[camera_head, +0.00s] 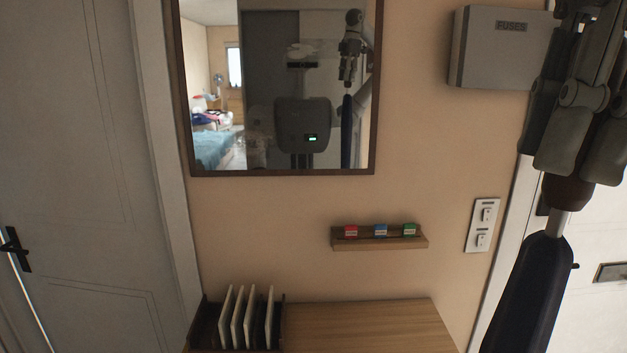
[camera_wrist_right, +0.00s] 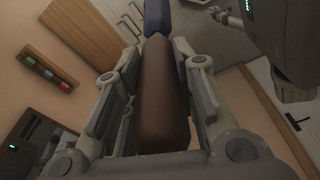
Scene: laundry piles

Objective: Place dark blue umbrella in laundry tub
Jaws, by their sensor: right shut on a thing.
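My right gripper (camera_head: 578,170) is at the right of the head view, shut on the brown handle of the dark blue umbrella (camera_head: 528,290). The umbrella hangs below the gripper, slightly tilted, with its lower end cut off by the frame. In the right wrist view the brown handle lies between the fingers of the right gripper (camera_wrist_right: 158,90), and a bit of the dark blue umbrella (camera_wrist_right: 158,15) shows beyond it. The umbrella also shows in the mirror. No laundry tub is in view.
A wooden cabinet top (camera_head: 360,325) with a file rack (camera_head: 240,325) stands below a framed mirror (camera_head: 375,100). A small shelf (camera_head: 380,242), a switch plate (camera_head: 482,226) and a fuse box (camera_head: 500,50) are on the wall. A white door (camera_head: 70,150) is at left, another (camera_head: 590,270) at right.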

